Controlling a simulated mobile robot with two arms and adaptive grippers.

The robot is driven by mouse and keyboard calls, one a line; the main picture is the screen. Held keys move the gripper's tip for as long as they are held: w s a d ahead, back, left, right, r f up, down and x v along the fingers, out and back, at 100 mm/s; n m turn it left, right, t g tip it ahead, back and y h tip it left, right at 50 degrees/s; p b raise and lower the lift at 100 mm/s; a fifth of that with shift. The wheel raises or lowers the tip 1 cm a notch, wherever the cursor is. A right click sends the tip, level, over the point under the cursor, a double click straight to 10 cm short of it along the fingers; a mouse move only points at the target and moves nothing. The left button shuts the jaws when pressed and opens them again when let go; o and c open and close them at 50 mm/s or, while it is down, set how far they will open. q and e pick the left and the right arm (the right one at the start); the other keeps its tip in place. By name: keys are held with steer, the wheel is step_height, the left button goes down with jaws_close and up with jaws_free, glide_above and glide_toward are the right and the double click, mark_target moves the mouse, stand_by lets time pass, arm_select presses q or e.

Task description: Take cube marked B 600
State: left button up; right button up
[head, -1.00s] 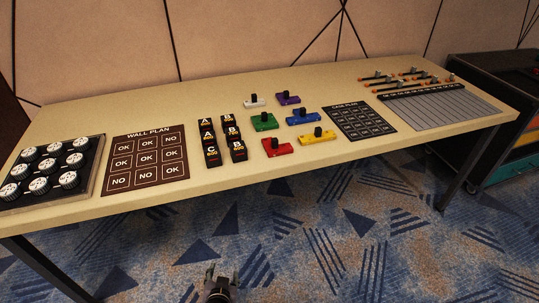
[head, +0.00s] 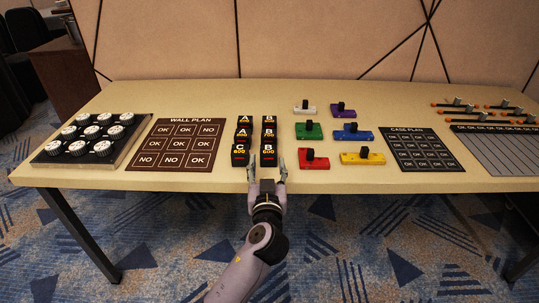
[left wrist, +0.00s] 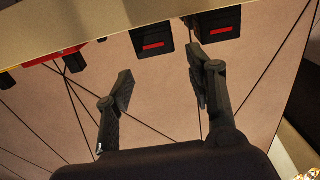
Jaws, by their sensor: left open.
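Black cubes stand in two columns on the table. The left column shows A, A and C; the right column shows B on each. The front right B cube (head: 268,154) has a number too small to read surely; behind it are the middle B cube (head: 269,136) and back B cube (head: 269,122). My left gripper (head: 268,170) is open and empty at the table's front edge, just in front of the front right B cube. In the left wrist view, upside down, this cube (left wrist: 152,41) shows between and beyond the fingers, with the C cube (left wrist: 219,25) beside it.
The C cube (head: 240,155) stands close on the left. A red block (head: 313,163) and a yellow block (head: 362,158) lie to the right, with other coloured blocks behind. The wall plan (head: 175,145) and a dial panel (head: 88,140) are left, the case plan (head: 419,150) right.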

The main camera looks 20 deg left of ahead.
mark_target(269, 155)
arm_select(q)
steer(key=x, duration=0.2)
steer(key=shift+w+a, duration=0.15)
steer(key=shift+w, duration=0.25)
steer(key=x, duration=0.5)
steer(key=shift+w+f, duration=0.15)
steer(key=shift+f, duration=0.15)
steer(key=shift+c, duration=0.4)
steer(key=c, duration=0.9)
